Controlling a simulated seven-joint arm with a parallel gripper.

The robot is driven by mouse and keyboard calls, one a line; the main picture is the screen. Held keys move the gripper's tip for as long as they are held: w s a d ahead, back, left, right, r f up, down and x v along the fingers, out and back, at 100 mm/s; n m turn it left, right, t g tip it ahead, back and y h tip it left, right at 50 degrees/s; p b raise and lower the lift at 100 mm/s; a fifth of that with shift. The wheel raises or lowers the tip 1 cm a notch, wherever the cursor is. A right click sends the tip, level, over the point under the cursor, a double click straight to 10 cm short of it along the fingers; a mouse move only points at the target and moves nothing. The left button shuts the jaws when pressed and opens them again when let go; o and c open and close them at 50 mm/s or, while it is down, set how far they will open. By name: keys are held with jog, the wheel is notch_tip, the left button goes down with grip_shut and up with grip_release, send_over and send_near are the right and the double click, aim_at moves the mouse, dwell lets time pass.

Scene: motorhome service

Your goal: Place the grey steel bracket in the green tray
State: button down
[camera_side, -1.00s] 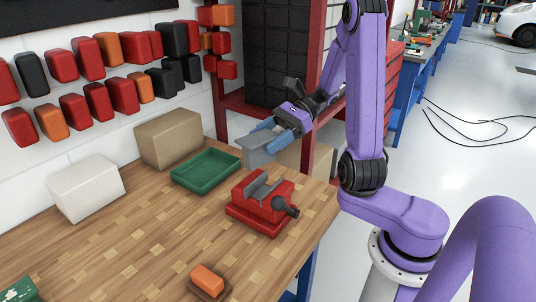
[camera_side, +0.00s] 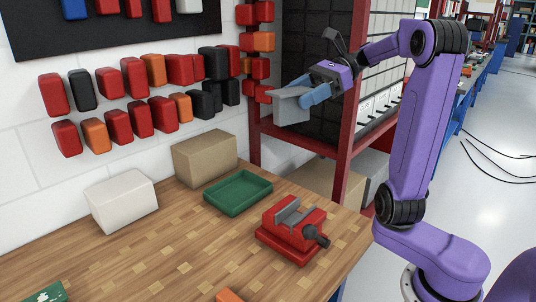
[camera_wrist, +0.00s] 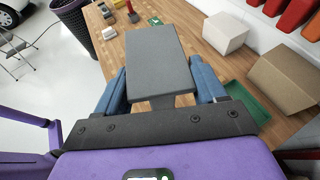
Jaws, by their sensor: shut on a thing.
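My gripper (camera_side: 318,94) has blue fingers and is shut on the grey steel bracket (camera_side: 291,106), a flat plate held high above the bench, in front of the dark panel. In the wrist view the bracket (camera_wrist: 160,62) stretches out from between the two blue fingers of my gripper (camera_wrist: 160,92). The green tray (camera_side: 238,193) lies on the wooden bench, below and to the left of the bracket in the side view, and looks empty. In the wrist view part of the tray (camera_wrist: 248,101) shows right of the right finger; the rest is hidden.
A red vise (camera_side: 291,232) stands right of the tray. A tan box (camera_side: 205,158) is behind the tray and a white box (camera_side: 121,200) to its left. A red shelf post (camera_side: 348,150) rises close to my gripper. The bench's middle is mostly clear.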

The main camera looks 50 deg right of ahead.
jog(key=w+d+f+m+t+h, duration=0.2)
jog(key=w+f+m+t, duration=0.1)
jog(key=w+f, duration=0.65)
jog(key=m+t+h, duration=0.2)
send_over(247, 194)
jog(key=f, duration=2.2)
jog(key=shift+s, duration=0.2)
jog(key=shift+w+d+f, duration=0.1)
jog(key=shift+w+f, duration=0.1)
jog(key=shift+f, duration=1.5)
jog(key=shift+f, duration=0.15)
jog(key=shift+c, duration=0.5)
grip_release()
